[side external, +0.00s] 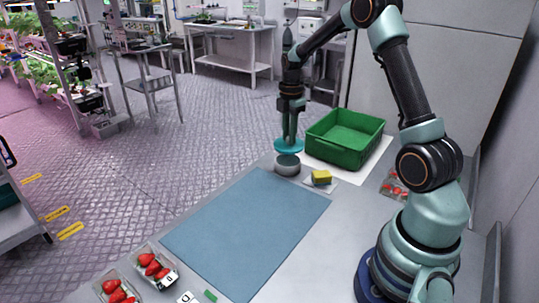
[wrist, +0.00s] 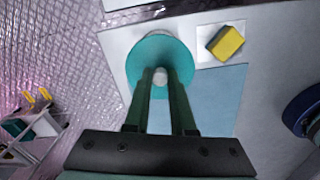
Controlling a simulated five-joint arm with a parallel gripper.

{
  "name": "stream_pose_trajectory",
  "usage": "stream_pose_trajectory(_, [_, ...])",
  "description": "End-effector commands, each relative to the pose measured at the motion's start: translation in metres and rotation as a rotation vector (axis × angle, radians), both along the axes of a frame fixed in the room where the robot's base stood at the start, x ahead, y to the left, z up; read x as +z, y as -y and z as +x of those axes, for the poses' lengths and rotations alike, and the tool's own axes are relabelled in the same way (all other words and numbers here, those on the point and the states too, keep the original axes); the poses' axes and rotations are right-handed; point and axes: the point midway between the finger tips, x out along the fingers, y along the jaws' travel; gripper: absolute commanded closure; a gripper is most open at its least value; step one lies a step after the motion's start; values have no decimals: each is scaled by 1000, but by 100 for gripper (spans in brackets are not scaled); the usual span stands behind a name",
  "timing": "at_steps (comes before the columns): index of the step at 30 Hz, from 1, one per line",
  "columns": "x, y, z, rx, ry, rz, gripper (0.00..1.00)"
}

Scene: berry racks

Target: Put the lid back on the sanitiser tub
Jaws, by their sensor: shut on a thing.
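The teal round lid (side external: 289,147) is held level just above the grey sanitiser tub (side external: 287,168) in the side view, with a small gap between them. The tub stands upright on the bench near its far left edge. My gripper (side external: 290,137) points straight down and is shut on the lid's knob. In the wrist view the lid (wrist: 150,52) fills the space beyond my gripper (wrist: 161,80), with the pale knob (wrist: 160,76) between the fingertips. The lid hides nearly all of the tub there.
A yellow sponge (side external: 321,176) lies on a white square right of the tub. A green crate (side external: 345,139) stands behind it. A blue mat (side external: 245,232) covers the middle of the bench and is clear. Strawberry punnets (side external: 152,266) sit at the front left.

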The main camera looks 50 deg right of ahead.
Motion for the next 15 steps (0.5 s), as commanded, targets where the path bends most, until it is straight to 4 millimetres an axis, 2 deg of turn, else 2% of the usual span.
stream_pose_trajectory(15, [-30,1,1,-3,-1,0,100])
